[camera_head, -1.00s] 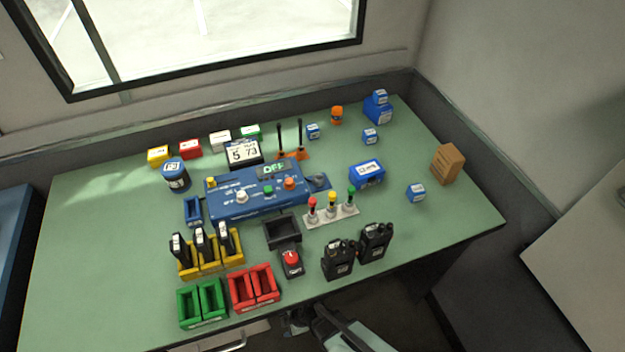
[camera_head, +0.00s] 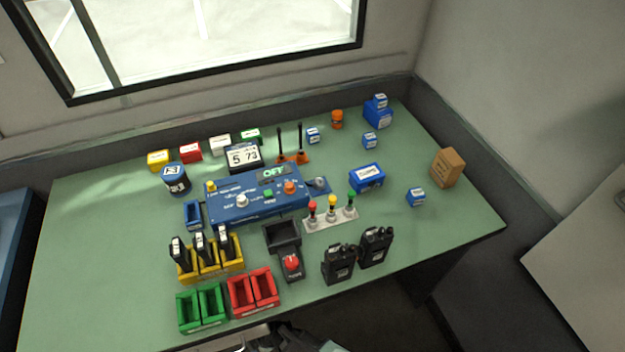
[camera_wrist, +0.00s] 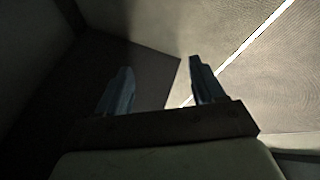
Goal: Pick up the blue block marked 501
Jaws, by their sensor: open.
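Several small blue blocks with white labels stand on the green table; their numbers are too small to read, so I cannot tell which is 501. One block (camera_head: 416,197) is at the right near the front edge. Another block (camera_head: 370,140) is at the back right, one (camera_head: 313,135) is behind the panel, and one (camera_head: 380,100) sits on a larger blue box (camera_head: 378,117). My gripper (camera_wrist: 158,80) is open and empty in the wrist view, away from the tabletop objects. In the head view only part of my arm shows at the bottom edge.
A blue control panel (camera_head: 258,199) fills the table's middle. Black radios (camera_head: 340,263), a lamp strip (camera_head: 331,218), a larger blue box (camera_head: 367,177) and a brown box (camera_head: 447,167) stand around the right side. Green bins (camera_head: 202,308) and red bins (camera_head: 253,291) line the front.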

